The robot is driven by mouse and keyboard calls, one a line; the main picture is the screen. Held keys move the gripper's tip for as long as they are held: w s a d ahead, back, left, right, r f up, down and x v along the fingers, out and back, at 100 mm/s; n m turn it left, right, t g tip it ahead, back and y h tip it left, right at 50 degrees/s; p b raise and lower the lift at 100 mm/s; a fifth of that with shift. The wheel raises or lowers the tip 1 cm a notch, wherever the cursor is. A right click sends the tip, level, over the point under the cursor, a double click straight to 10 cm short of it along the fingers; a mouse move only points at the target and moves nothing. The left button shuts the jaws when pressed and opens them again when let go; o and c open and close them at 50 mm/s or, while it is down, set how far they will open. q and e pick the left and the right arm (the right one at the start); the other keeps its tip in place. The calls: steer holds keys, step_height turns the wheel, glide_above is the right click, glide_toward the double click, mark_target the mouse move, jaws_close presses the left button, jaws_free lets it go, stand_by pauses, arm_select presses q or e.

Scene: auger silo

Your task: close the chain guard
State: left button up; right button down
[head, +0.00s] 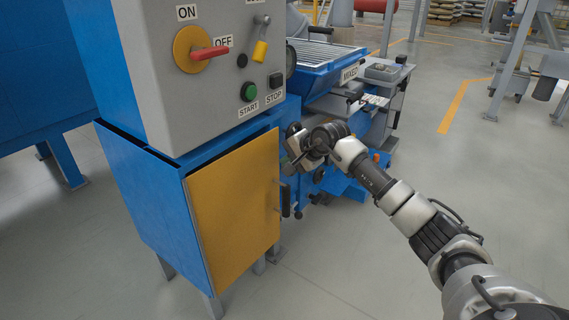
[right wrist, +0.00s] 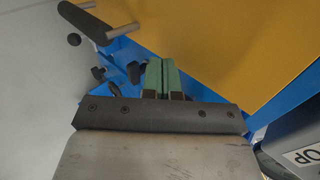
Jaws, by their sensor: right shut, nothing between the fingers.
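The chain guard (head: 235,205) is a flat yellow panel on the front of the blue cabinet below the control box. Its black bar handle (head: 286,198) stands off near its right edge on thin posts. I cannot tell for sure how far the panel stands from its frame. In the right wrist view, the yellow panel (right wrist: 235,45) fills the upper right and the handle (right wrist: 85,22) is at upper left. My right gripper (head: 296,150) is near the panel's upper right corner, above the handle. Its green fingers (right wrist: 162,77) are together and empty, apart from the handle. My left gripper is not in view.
The grey control box (head: 215,110) with a red-handled switch (head: 205,53) and a green button (head: 249,92) stands above the panel. A blue machine (head: 325,75) is behind my right gripper. Open floor (head: 340,255) lies in front, to the right of the panel.

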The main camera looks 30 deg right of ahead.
mark_target(278, 155)
steer(key=shift+w+a, duration=0.2)
steer(key=shift+w, duration=0.4)
steer(key=shift+w+a+n+y, duration=0.25)
steer(key=shift+w+n+y, duration=0.05)
steer(key=shift+w, duration=0.6)
steer(key=shift+w+r, duration=0.1)
steer(key=shift+r, duration=0.1)
